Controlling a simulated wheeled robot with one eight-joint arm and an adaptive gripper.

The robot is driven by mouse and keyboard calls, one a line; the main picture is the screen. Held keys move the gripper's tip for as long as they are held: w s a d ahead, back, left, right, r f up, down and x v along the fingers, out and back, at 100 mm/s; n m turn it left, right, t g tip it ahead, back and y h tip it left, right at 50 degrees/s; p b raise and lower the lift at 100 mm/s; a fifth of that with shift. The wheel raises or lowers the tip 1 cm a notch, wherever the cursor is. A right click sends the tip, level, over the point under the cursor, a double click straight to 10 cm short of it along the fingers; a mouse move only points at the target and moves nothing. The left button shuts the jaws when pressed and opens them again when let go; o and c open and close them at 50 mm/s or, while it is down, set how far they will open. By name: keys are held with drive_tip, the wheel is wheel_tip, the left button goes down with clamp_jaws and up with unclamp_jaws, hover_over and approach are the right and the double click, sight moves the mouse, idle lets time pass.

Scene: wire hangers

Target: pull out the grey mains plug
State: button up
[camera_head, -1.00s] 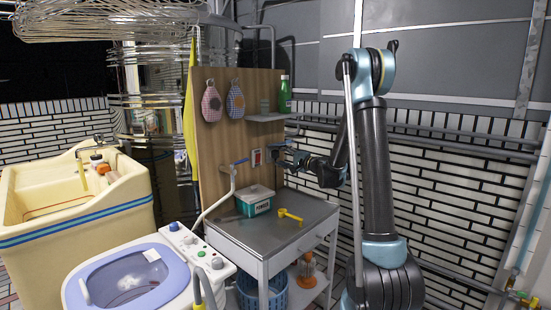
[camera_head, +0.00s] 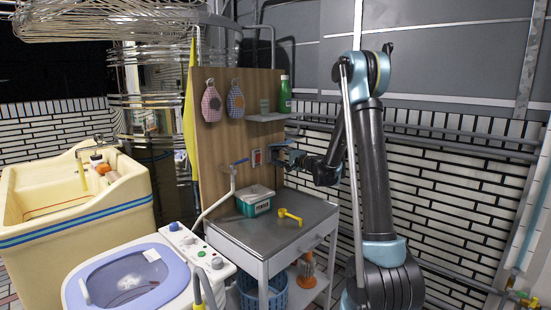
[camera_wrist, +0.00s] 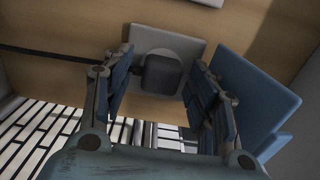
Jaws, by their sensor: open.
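The grey mains plug (camera_wrist: 161,73) shows as a dark rounded block in the wrist view, seated against a light grey socket plate (camera_wrist: 190,50) on the wooden board. A dark cable (camera_wrist: 50,54) runs left across the board at the plug's height. My gripper (camera_wrist: 160,78) is open, with one finger left of the plug and one right of it. Gaps show on both sides, so I see no grip on it. In the head view my gripper (camera_head: 283,154) is at the board's right edge and hides the plug.
A blue panel-like piece (camera_wrist: 255,95) is close to the right finger. Below is a metal-topped cart (camera_head: 270,232) with a teal box (camera_head: 254,205) and a yellow item (camera_head: 290,215). A shelf (camera_head: 266,117) is above.

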idle(0.6)
clamp_jaws()
drive_tip(key=shift+s+d, duration=0.1)
drive_tip(key=shift+v, duration=2.9)
